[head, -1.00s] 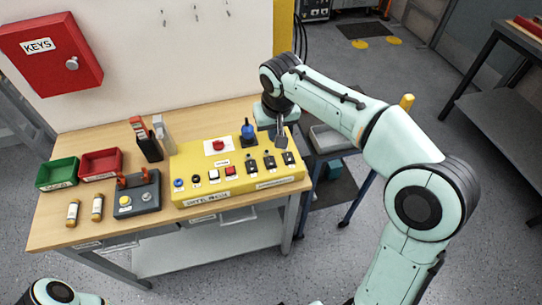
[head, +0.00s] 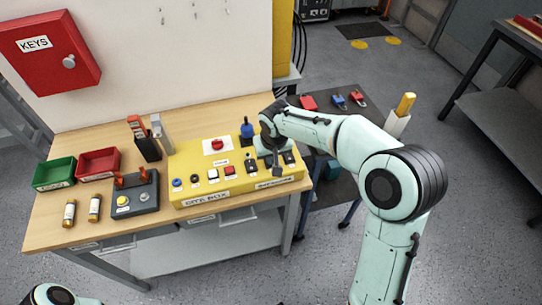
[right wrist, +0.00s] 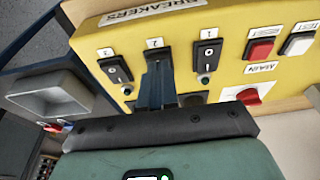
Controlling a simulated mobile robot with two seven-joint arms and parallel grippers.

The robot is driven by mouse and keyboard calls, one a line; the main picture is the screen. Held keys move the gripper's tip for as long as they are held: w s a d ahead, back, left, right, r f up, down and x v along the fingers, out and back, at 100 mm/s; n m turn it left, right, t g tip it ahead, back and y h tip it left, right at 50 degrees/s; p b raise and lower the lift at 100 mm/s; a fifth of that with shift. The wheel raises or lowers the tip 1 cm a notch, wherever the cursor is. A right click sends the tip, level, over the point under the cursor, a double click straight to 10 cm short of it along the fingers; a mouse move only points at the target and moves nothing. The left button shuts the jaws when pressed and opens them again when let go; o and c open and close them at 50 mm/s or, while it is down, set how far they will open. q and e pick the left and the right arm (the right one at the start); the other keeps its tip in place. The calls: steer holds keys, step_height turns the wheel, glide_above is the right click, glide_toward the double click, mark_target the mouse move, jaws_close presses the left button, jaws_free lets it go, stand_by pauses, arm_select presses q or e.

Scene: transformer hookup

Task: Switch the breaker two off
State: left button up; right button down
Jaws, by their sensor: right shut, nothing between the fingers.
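The yellow box (head: 185,160) on the bench carries a row of black breaker switches. In the right wrist view, breaker one (right wrist: 207,55) and breaker three (right wrist: 116,70) show on either side of my right gripper (right wrist: 156,88), each with a small green lamp beside it. The label "2" (right wrist: 154,43) shows just past the fingertips. Breaker two itself is hidden behind the fingers, so its position cannot be read. My right gripper is shut and empty, with its tips at breaker two; contact cannot be told. It also shows in the head view (head: 277,170). My left gripper is out of view.
A blue knob (head: 247,131), a red knob (head: 217,144) and several buttons share the box top. A grey box with red levers (head: 134,195) stands left of it. Green (head: 54,173) and red (head: 98,163) bins sit farther left. A dark trolley is to the right.

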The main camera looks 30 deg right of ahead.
steer(key=shift+s+f+b, duration=0.1)
steer(key=shift+f+b, duration=0.45)
steer(key=shift+s+r, duration=0.2)
steer(key=shift+w, duration=0.3)
steer(key=shift+w+d+r+p, duration=0.1)
steer(key=shift+w+r+p, duration=0.2)
steer(key=shift+w+p, duration=0.2)
steer(key=shift+w+f, duration=0.1)
